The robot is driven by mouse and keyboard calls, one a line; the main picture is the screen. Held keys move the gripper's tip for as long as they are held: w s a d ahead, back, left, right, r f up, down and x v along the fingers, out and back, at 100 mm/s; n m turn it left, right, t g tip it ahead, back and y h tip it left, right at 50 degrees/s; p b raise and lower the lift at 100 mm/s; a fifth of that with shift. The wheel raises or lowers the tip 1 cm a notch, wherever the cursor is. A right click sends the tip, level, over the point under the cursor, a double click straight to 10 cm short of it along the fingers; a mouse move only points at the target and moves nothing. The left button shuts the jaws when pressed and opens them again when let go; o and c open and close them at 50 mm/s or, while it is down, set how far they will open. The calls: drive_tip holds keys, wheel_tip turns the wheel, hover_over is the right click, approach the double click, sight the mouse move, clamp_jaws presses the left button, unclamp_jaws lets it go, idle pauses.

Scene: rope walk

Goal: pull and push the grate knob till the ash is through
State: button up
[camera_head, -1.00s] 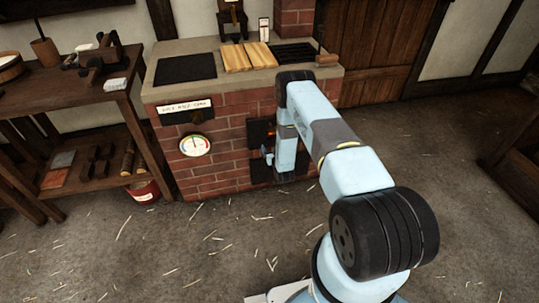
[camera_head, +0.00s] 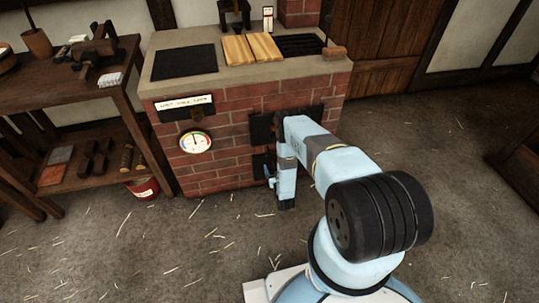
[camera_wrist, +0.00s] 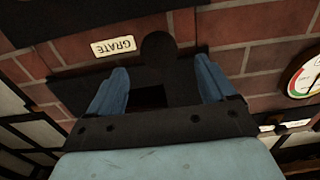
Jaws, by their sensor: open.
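In the wrist view a dark, round-ended knob (camera_wrist: 157,46) shows near the upside-down GRATE label (camera_wrist: 113,46), against the brick front. My gripper (camera_wrist: 162,66) has its two blue fingers apart, one on each side of the dark knob shape. I see no contact between fingers and knob. In the head view my gripper (camera_head: 269,173) is low at the front of the brick stove (camera_head: 235,115), by a dark lower opening (camera_head: 259,163). My arm hides the knob there. No ash can be made out.
A round gauge (camera_head: 195,141) sits on the stove front, left of my arm. A dark plate (camera_head: 262,128) is above my gripper. A wooden bench (camera_head: 125,80) and a red bucket (camera_head: 143,189) stand at the left. The straw-strewn floor in front is clear.

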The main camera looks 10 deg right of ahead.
sight(271, 158)
drive_tip(key=w, duration=1)
drive_tip(key=shift+c, duration=0.5)
